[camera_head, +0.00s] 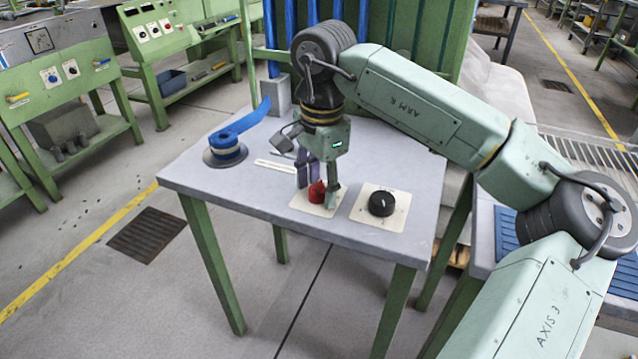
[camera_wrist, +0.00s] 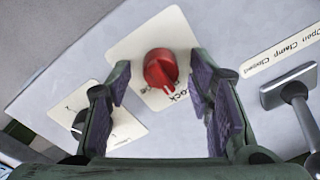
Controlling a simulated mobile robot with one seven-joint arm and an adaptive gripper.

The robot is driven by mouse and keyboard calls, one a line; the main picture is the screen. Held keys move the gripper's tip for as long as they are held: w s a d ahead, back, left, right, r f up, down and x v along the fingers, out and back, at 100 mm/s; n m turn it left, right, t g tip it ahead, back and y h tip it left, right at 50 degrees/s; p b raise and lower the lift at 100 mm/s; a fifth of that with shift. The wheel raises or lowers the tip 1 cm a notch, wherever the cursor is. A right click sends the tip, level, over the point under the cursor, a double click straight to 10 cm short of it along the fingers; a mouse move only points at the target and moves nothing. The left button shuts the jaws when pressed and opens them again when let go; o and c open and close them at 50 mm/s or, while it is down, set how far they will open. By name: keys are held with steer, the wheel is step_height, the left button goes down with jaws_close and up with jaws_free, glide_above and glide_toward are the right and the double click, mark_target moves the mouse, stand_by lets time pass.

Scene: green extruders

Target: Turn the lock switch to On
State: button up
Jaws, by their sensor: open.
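The red lock switch (camera_head: 317,191) is a round knob on a cream plate (camera_head: 303,204) on the grey table. In the wrist view the red knob (camera_wrist: 160,68) sits on its plate (camera_wrist: 133,48), with printing partly reading "Lock" beside it. My gripper (camera_head: 320,188) points down at the knob from above. In the wrist view its two purple-padded fingers (camera_wrist: 160,85) are apart, one on each side of the knob's near part. They show no clear contact with it. Part of the plate's printing is hidden by the knob and fingers.
A black knob (camera_head: 381,204) on a second cream plate (camera_head: 361,213) is close on the right. A lever (camera_head: 284,141) and a strip label (camera_head: 276,166) lie behind on the left. The table's front left is clear.

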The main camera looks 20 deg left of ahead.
mark_target(321, 190)
step_height(321, 190, up, 12)
steer(key=shift+s+d, duration=0.2)
steer(key=shift+f, duration=0.1)
stand_by(0.4)
